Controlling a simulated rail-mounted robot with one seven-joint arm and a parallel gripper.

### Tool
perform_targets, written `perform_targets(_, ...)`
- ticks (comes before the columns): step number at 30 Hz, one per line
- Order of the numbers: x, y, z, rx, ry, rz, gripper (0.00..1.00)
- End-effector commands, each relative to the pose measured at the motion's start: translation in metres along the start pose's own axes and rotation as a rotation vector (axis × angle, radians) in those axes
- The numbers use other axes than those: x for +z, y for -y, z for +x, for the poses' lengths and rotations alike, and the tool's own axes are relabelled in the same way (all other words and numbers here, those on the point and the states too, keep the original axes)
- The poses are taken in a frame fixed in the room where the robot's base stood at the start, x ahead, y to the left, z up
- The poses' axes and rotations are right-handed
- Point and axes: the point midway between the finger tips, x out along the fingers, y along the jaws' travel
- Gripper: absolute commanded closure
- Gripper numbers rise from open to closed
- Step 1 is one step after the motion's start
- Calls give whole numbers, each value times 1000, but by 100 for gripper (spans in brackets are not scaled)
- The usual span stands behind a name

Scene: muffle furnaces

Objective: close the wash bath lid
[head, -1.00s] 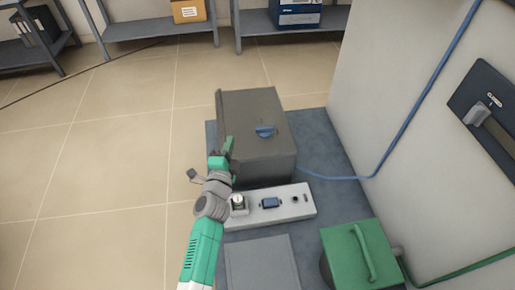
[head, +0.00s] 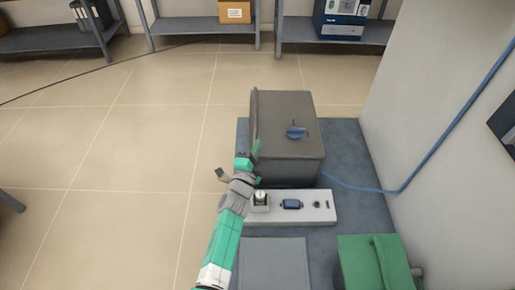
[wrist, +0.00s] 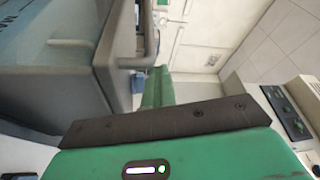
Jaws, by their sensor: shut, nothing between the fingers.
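A thin raised edge (head: 253,115) runs along the top's left side. I cannot tell for sure whether this box is the wash bath, or whether its top is a lid lying fully down. My gripper (head: 256,150) is shut and empty, close beside the box's left side; I cannot tell whether it touches. In the wrist view a grey box wall (wrist: 75,65) fills the left, and a green part of my gripper (wrist: 160,90) shows in the middle.
A white panel (head: 290,207) with small controls lies in front of the box. A green box with a handle (head: 370,262) and a grey flat-topped block (head: 272,265) stand nearer. A wall (head: 415,120) with a blue cable rises at right.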

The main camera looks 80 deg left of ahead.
Motion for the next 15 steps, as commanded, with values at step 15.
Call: perform_targets(15,-2,-3,-70,2,0,-1,100)
